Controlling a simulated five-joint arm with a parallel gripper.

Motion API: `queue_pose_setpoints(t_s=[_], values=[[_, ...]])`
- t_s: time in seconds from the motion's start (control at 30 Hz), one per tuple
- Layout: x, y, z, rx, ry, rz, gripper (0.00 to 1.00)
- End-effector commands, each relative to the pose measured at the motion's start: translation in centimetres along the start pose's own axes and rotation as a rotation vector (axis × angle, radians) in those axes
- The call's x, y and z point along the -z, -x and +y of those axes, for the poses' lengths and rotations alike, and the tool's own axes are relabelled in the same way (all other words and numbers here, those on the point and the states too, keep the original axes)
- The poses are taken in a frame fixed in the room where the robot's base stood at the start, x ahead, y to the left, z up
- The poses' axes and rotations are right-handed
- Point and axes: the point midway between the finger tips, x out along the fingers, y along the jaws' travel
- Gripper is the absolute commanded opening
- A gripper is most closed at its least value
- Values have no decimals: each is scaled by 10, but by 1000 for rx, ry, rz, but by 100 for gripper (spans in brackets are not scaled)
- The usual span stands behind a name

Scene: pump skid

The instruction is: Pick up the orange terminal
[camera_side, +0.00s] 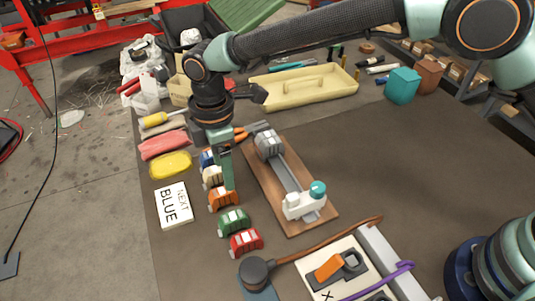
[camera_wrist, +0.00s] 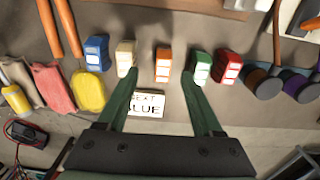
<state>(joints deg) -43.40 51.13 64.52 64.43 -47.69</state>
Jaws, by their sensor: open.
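The orange terminal (camera_side: 223,199) stands on the brown mat in a row, with the cream terminal (camera_side: 213,177) on one side and the green terminal (camera_side: 233,221) on the other. In the wrist view the orange terminal (camera_wrist: 163,65) shows between and slightly beyond my fingertips. My gripper (camera_wrist: 160,76) is open and empty, its green fingers spread wide, one tip near the cream terminal and one near the green. In the side view my gripper (camera_side: 228,182) points down over the row and partly hides the cream terminal. I cannot tell its exact height above the mat.
The blue terminal (camera_wrist: 96,52) and red terminal (camera_wrist: 228,66) end the row. A white card (camera_side: 173,205) with the word BLUE lies left of it. A wooden board (camera_side: 262,185) with a rail device lies close on the right. Bare mat (camera_side: 420,150) lies farther right.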

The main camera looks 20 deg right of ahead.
Motion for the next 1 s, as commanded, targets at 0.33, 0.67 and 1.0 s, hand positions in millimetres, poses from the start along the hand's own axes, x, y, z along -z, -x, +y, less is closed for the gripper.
queue_pose_setpoints(t_s=[0.33,0.67,1.0], values=[[0,-33,-1,1,-2,-1,68],[-1,-75,-6,0,-2,0,68],[0,-80,-6,-1,-3,1,56]])
